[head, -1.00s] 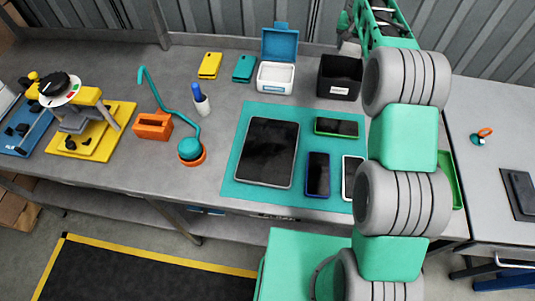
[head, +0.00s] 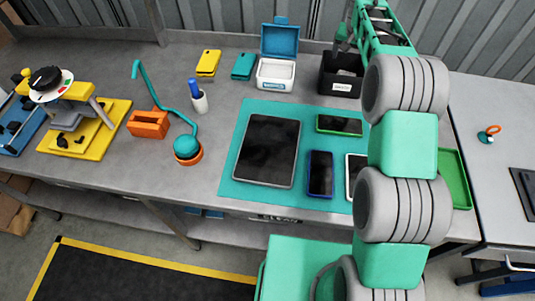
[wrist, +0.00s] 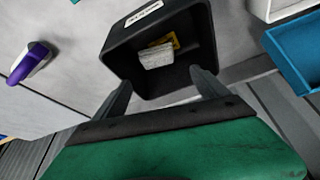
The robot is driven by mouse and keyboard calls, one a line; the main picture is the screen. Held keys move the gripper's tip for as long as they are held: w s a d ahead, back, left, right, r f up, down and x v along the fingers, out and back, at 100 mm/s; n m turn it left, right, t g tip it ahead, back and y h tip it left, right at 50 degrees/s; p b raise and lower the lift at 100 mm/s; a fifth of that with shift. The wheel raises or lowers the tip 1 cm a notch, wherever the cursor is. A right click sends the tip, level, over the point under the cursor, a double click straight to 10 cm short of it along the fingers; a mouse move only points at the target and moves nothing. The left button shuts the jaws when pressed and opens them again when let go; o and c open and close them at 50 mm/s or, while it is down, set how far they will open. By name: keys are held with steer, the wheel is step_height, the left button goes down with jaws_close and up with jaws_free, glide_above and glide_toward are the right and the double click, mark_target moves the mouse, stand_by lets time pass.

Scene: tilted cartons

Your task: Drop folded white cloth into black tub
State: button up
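The black tub (head: 339,86), with a white label on its front, stands at the back of the bench. In the wrist view the tub (wrist: 125,58) opens toward me. A pale folded cloth (wrist: 157,56) lies inside it, with a small yellow piece beside it. My gripper (wrist: 165,90) is open, its two dark fingers apart at the tub's near rim with nothing between them. In the head view my gripper is above and behind the tub, and its fingertips are hard to make out.
A white box (head: 276,75) with a raised blue lid stands just left of the tub. A teal mat (head: 230,178) with a tablet and several phones lies in front. A green tray (head: 455,180) is partly behind my arm. A purple-and-white object (wrist: 30,62) shows in the wrist view.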

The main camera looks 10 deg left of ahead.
steer(key=shift+o, duration=0.2)
steer(key=b+v, duration=0.1)
steer(key=v, duration=0.6)
steer(key=shift+s+r, duration=0.25)
steer(key=shift+r, duration=0.1)
steer(key=shift+a, duration=0.1)
steer(key=s+d+r+n, duration=0.1)
steer(key=s+r, duration=0.1)
steer(key=s, duration=0.7)
steer(key=s+r+n, duration=0.1)
steer(key=s+r, duration=0.1)
steer(key=s, duration=0.7)
steer(key=s+f, duration=0.4)
steer(key=s, duration=0.6)
steer(key=s+f+n+y, duration=0.1)
steer(key=s+f, duration=0.3)
steer(key=s, duration=0.6)
steer(key=shift+f+g, duration=0.3)
steer(key=shift+f, duration=0.05)
steer(key=shift+s, duration=0.1)
